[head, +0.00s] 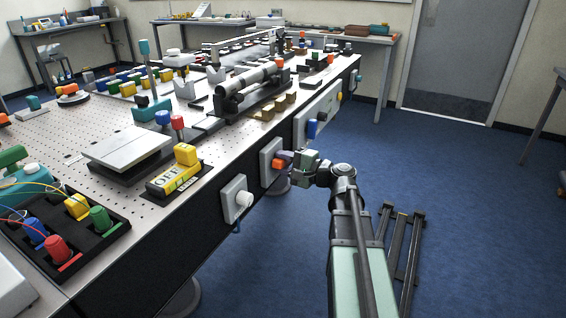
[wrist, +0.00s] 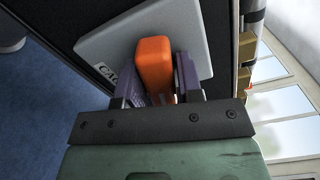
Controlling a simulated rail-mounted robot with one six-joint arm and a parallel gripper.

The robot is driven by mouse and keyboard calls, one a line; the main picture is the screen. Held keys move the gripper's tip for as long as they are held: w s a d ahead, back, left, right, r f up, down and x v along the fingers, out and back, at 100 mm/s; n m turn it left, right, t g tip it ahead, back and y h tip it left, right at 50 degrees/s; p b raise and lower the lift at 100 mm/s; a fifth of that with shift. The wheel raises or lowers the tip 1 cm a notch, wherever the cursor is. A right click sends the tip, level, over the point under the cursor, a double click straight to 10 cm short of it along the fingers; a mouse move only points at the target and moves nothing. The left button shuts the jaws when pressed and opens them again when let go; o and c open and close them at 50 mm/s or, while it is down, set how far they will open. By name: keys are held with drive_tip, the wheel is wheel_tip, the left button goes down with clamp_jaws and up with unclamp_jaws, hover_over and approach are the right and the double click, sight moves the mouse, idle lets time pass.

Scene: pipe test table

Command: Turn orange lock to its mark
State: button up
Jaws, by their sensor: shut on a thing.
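The orange lock (head: 279,163) sits on a grey plate (head: 266,165) on the table's side face. In the wrist view the orange lock (wrist: 154,62) stands out from its grey plate (wrist: 110,48), with part of a label showing on the plate. My gripper (head: 290,157) reaches the lock from the right. In the wrist view my gripper (wrist: 165,82) has one dark finger on each side of the lock and is shut on it. The fingers and the gripper body hide the lock's lower part. I cannot make out its mark.
A white knob (head: 244,199) on another plate is nearer me on the same side face. The perforated table top (head: 62,122) carries many fixtures. The blue floor (head: 440,170) at right is mostly clear.

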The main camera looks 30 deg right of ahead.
drive_tip(key=m, duration=1.5)
idle(0.4)
drive_tip(key=o, duration=0.8)
drive_tip(key=shift+s, duration=0.1)
drive_tip(key=v, duration=1)
drive_tip(key=shift+s+d, duration=0.25)
